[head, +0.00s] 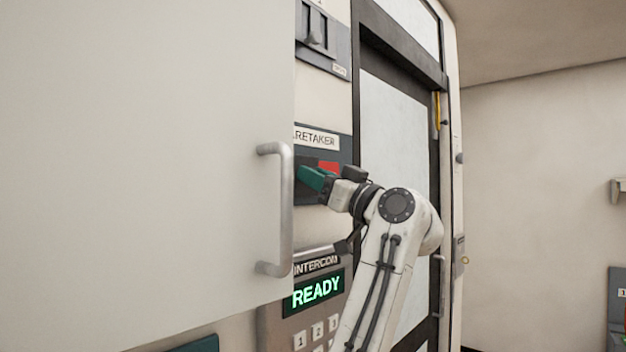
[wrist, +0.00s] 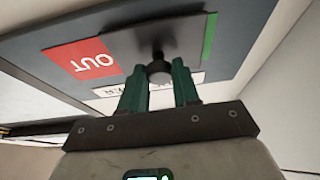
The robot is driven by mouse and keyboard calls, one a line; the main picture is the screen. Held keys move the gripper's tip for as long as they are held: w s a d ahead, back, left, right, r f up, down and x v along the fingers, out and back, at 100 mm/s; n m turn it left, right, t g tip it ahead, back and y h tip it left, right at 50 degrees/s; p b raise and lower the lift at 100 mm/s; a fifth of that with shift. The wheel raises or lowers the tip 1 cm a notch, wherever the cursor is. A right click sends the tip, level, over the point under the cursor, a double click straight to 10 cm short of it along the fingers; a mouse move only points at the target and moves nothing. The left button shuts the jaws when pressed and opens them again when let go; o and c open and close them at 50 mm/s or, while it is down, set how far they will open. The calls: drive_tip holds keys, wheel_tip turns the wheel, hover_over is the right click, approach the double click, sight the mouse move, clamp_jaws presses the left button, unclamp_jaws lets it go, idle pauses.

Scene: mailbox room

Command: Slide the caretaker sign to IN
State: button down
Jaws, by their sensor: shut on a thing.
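The caretaker sign (head: 344,135) is a dark panel on the wall, its left part hidden behind a white door in the head view. Its red area (head: 329,167) shows right of my gripper (head: 306,174). In the wrist view, the red area (wrist: 82,58) reads OUT, upside down, and a thin green strip (wrist: 209,36) shows at the other end. A grey sliding plate (wrist: 138,40) lies between them. My gripper (wrist: 158,74) has its green fingers shut on the plate's round dark knob (wrist: 158,68). The word IN is not visible.
The large white door (head: 140,150) with a bar handle (head: 287,210) stands close on the left. An intercom (head: 312,291) showing READY sits below the sign. A dark-framed door (head: 395,120) is to the right. The floor area on the far right looks open.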

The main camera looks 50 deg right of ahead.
drive_tip(key=d, duration=0.9)
drive_tip(key=shift+w+d+r+b, duration=0.1)
drive_tip(key=shift+w+b, duration=0.05)
drive_tip(key=shift+b, duration=0.15)
drive_tip(key=c, duration=0.8)
unclamp_jaws()
drive_tip(key=shift+d, duration=0.2)
drive_tip(key=shift+c, duration=0.2)
drive_tip(key=b+v, duration=0.4)
drive_tip(key=v, duration=0.7)
drive_tip(key=shift+w+a, duration=0.1)
